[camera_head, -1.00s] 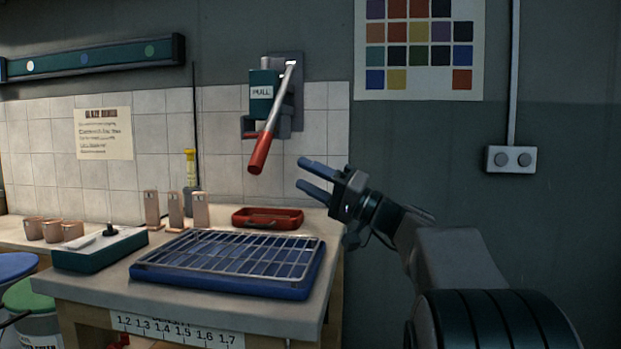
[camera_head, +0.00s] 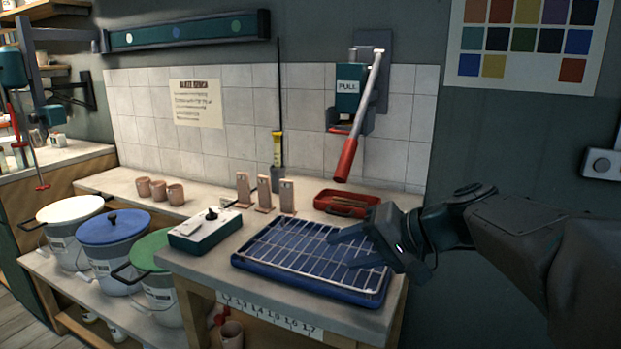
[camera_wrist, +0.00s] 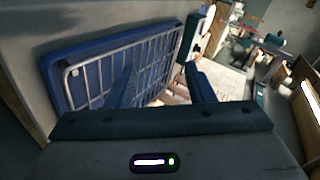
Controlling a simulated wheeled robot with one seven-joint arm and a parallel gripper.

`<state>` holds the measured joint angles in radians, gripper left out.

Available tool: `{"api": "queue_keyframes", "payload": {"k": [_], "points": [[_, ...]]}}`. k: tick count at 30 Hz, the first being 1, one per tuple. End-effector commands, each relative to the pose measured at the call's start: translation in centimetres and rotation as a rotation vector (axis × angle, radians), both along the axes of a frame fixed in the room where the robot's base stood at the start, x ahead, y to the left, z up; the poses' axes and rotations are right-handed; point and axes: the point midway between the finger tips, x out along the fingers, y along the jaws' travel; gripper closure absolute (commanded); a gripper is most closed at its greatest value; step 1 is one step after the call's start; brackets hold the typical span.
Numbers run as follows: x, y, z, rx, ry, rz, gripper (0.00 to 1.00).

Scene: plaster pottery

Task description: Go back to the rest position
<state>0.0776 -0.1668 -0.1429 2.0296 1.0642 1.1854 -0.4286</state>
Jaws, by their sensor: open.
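My gripper (camera_head: 338,249) is at the right of the counter in the head view, in front of the right part of the blue tray (camera_head: 375,297) with its wire rack (camera_head: 285,250). Its two fingers are spread and hold nothing. In the wrist view the open fingers (camera_wrist: 163,88) show with the blue tray (camera_wrist: 55,95) and the rack (camera_wrist: 95,75) beyond them. I cannot tell the exact gap between gripper and rack. My arm reaches in from the right edge of the head view.
A red-handled pull lever (camera_head: 347,160) hangs on the wall above a red tray (camera_head: 346,203). A teal box (camera_head: 205,230), small upright tiles (camera_head: 265,193) and cups (camera_head: 160,190) stand on the counter. Lidded buckets (camera_head: 112,240) sit at left.

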Motion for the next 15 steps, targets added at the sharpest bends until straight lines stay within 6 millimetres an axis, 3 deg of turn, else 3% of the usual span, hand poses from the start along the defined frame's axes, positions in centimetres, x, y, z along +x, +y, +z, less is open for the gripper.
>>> {"api": "queue_keyframes", "payload": {"k": [1,8,15], "points": [[-1.4,0.1,1.3,-0.057,0.034,0.007,0.51],[-7.2,-1.1,0.5,-0.345,0.161,0.018,0.51],[-12.4,-4.1,1.2,-0.657,0.21,0.023,0.51]]}}
